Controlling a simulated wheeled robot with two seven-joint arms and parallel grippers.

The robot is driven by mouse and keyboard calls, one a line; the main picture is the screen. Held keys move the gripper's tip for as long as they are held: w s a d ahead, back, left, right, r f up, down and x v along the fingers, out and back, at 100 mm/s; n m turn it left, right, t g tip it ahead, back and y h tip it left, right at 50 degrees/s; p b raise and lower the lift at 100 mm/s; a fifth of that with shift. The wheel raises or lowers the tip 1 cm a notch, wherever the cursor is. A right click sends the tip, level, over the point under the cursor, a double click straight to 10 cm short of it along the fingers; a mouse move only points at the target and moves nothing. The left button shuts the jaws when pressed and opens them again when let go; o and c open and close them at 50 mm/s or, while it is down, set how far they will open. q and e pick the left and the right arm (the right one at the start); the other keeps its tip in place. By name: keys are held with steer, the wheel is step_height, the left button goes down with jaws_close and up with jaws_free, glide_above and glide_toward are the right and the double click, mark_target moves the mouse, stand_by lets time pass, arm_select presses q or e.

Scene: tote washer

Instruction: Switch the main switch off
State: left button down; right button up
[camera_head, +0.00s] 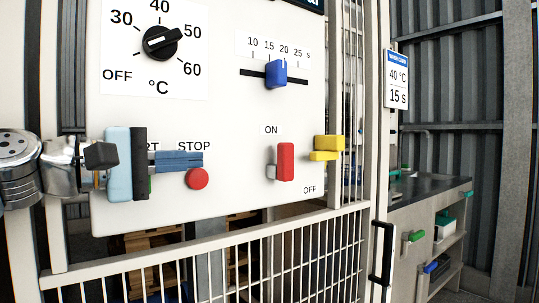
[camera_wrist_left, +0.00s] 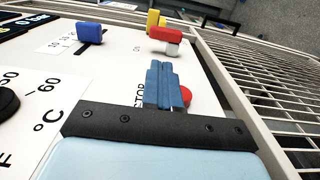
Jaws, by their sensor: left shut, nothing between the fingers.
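The main switch is a red handle (camera_head: 285,162) on the white control panel (camera_head: 235,120), standing upright below the ON label (camera_head: 271,130). The OFF label (camera_head: 309,190) is at its lower right. It also shows in the left wrist view (camera_wrist_left: 165,35). My left gripper (camera_head: 200,161) is to the left of the switch, apart from it, in front of the panel by the STOP label. Its blue fingers (camera_wrist_left: 164,68) are shut together and empty, pointing toward the switch. They partly cover the START label. My right gripper is out of view.
A red stop button (camera_head: 197,179) sits just below my left fingertips. A yellow block (camera_head: 328,148) sits right of the switch. Above are a blue slider (camera_head: 276,74) and a black temperature dial (camera_head: 162,42). A white mesh fence (camera_head: 270,255) runs below the panel.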

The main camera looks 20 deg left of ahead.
mark_target(283, 154)
arm_select(q)
steer(key=p+x, duration=0.2)
steer(key=x, duration=1.4)
steer(key=shift+r, duration=0.1)
